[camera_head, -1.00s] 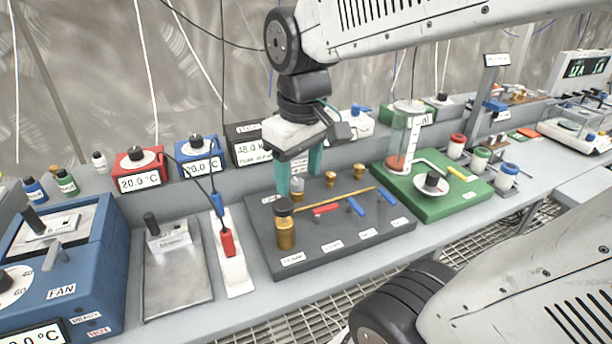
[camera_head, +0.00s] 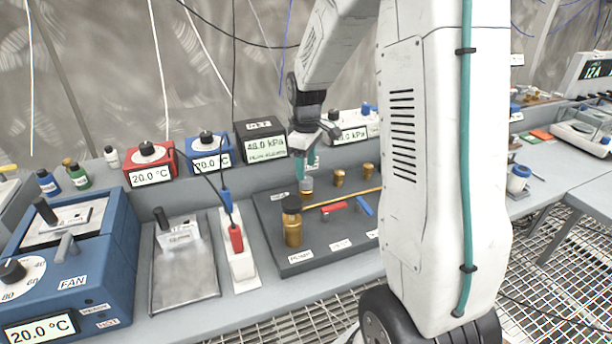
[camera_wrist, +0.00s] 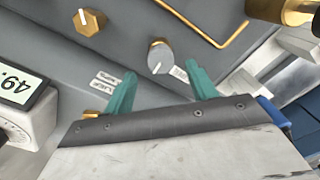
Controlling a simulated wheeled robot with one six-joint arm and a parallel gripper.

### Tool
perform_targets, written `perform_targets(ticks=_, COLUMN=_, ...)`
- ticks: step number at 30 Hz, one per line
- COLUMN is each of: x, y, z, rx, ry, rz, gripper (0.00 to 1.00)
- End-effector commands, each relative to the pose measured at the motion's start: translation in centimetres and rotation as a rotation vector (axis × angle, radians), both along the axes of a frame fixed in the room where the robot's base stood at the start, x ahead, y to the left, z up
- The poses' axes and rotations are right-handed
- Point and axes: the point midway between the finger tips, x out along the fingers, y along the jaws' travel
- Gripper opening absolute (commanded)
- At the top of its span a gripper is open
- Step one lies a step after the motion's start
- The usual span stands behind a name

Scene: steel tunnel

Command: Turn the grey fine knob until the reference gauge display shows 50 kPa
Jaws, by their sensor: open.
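The grey fine knob (camera_wrist: 159,57) has a white pointer line and stands on the dark grey panel (camera_wrist: 130,37), seen in the wrist view. In the head view the knob (camera_head: 306,186) sits just below my fingertips, behind a brass cylinder. My gripper (camera_wrist: 162,76) is open, its teal fingers apart on either side of the knob's near side, with nothing between them. It also shows above the panel in the head view (camera_head: 305,172). The black gauge (camera_head: 262,148) shows a kPa reading that looks like 48.0. A white gauge display (camera_wrist: 20,88) begins with 49 in the wrist view.
The brass cylinder (camera_head: 292,222) stands close in front of the grey knob. Two brass knobs (camera_head: 339,177) (camera_head: 368,172), a brass rod and red (camera_head: 333,208) and blue handles are on the panel. My large white arm link hides the bench to the right.

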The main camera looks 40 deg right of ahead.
Motion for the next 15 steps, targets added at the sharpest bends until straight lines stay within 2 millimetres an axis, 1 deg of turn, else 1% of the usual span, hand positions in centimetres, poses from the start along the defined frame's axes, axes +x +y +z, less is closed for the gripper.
perform_targets(ticks=1, x=-0.1, y=0.0, z=-0.9, rx=0.002, ry=0.003, rz=0.0, gripper=0.57)
perform_targets(ticks=3, x=-0.1, y=0.1, z=-2.0, rx=0.002, ry=0.003, rz=0.0, gripper=0.57)
perform_targets(ticks=6, x=-0.1, y=0.1, z=-3.1, rx=0.0, ry=0.001, rz=0.0, gripper=0.57)
perform_targets(ticks=9, x=-0.1, y=0.1, z=-3.8, rx=0.0, ry=0.001, rz=-0.001, gripper=0.57)
perform_targets(ticks=15, x=0.0, y=0.0, z=-4.0, rx=0.0, ry=0.0, rz=-0.001, gripper=0.57)
